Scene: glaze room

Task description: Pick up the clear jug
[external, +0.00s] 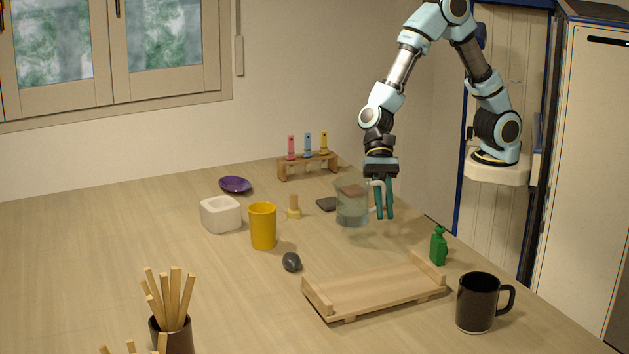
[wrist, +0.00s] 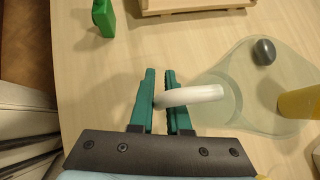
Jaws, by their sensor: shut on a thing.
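The clear jug (external: 352,208) is a see-through vessel with a white handle, near the middle right of the table in the external view. My gripper (external: 384,212) points down at its right side, with its green fingers at the handle. In the wrist view the fingers of my gripper (wrist: 161,98) are closed on the white handle (wrist: 192,95). The jug's clear body (wrist: 232,90) spreads to the right of the fingers. The jug looks upright in the external view. I cannot tell for sure whether its base is clear of the table.
A wooden tray (external: 375,288), green bottle (external: 438,246) and black mug (external: 478,302) stand in front. A yellow cup (external: 263,226), white square bowl (external: 221,214) and dark grey egg-shaped thing (external: 292,262) are to the left. A small rack (external: 309,163) stands behind.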

